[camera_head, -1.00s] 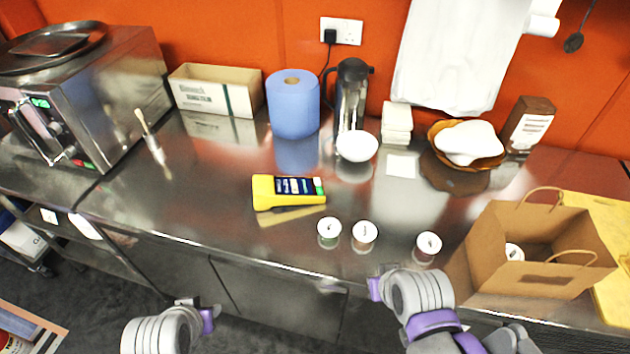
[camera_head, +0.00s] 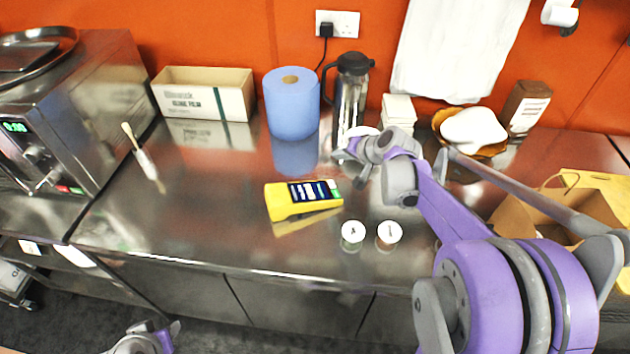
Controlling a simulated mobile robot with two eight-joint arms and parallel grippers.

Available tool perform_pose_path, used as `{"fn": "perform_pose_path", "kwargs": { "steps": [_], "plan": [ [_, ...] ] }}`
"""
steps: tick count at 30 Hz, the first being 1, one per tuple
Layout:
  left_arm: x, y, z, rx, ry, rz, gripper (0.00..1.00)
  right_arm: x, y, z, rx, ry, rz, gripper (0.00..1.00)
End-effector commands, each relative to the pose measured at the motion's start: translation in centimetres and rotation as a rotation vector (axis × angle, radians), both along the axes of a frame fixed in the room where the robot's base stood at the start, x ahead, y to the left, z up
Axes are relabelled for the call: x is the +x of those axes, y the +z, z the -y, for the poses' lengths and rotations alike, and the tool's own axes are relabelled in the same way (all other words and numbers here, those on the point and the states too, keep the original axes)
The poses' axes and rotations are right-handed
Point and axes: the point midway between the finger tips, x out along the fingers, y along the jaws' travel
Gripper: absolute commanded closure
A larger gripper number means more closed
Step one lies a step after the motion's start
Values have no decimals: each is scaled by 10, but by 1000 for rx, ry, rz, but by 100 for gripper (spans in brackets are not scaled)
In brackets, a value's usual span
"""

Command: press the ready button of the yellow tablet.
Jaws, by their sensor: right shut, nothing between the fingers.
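The yellow tablet (camera_head: 283,203) lies on the steel counter, its dark screen facing up. A small green patch (camera_head: 332,185) sits at the right end of its screen, and I take it to be the ready button. My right gripper (camera_head: 346,163) is shut and empty. It hangs just beyond and to the right of the tablet's green end, apart from it in the picture; its height above the counter is hard to judge. My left gripper (camera_head: 160,338) shows only partly at the bottom edge, low in front of the counter, and its jaws cannot be made out.
Two small white-topped tubs (camera_head: 352,232) stand near the tablet's front right. A blue paper roll (camera_head: 292,105), a steel flask (camera_head: 350,95) and a cardboard box (camera_head: 203,95) stand behind. A paper bag (camera_head: 540,215) is partly behind my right arm. The counter left of the tablet is mostly clear.

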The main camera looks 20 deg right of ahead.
Motion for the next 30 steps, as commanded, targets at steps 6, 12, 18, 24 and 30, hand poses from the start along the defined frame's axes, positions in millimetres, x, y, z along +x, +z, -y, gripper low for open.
{"fn": "perform_pose_path", "kwargs": {
  "steps": [6,12,18,24,30],
  "plan": [
    [0,0,0,0,0,0,63,3,-1,5,8,-10,5,100],
    [0,-1,0,0,0,-1,63,2,-1,4,7,-8,5,100],
    [-3,-6,0,0,0,-6,63,2,-9,3,8,-7,3,100],
    [-11,-23,0,0,0,-21,63,1,-31,0,8,-7,1,100],
    [-20,-45,0,0,0,-38,63,2,-60,-4,7,-7,0,100]
  ]
}}
